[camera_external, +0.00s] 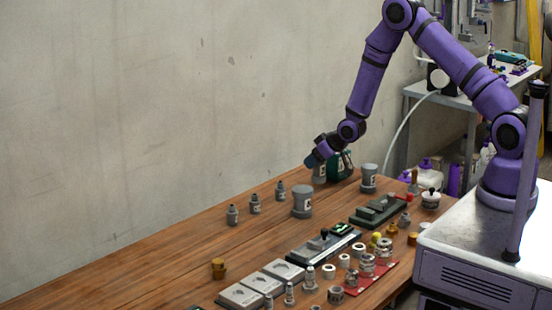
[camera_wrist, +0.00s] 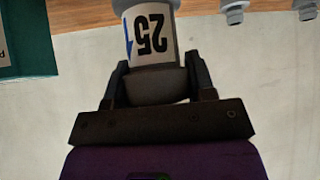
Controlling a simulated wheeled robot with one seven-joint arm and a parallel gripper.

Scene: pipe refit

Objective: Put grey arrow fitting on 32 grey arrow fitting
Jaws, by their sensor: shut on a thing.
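My gripper (camera_wrist: 158,82) is shut on a grey fitting (camera_wrist: 150,40) whose white label reads 25, upside down in the wrist view, with a blue arrow mark beside it. In the external view my gripper (camera_external: 316,160) is at the far end of the wooden table, close to the wall, and the held grey fitting (camera_external: 320,174) shows at its tip. A wide grey fitting with a white label (camera_external: 302,201) stands upright on the table just in front. Another grey fitting (camera_external: 369,178) stands to the right. I cannot read 32 on either.
A dark green container (camera_external: 342,164) is close behind my gripper; a green labelled thing (camera_wrist: 22,40) shows at the wrist view's left. Green-black fixtures (camera_external: 379,210) and grey blocks (camera_external: 241,295) line the front.

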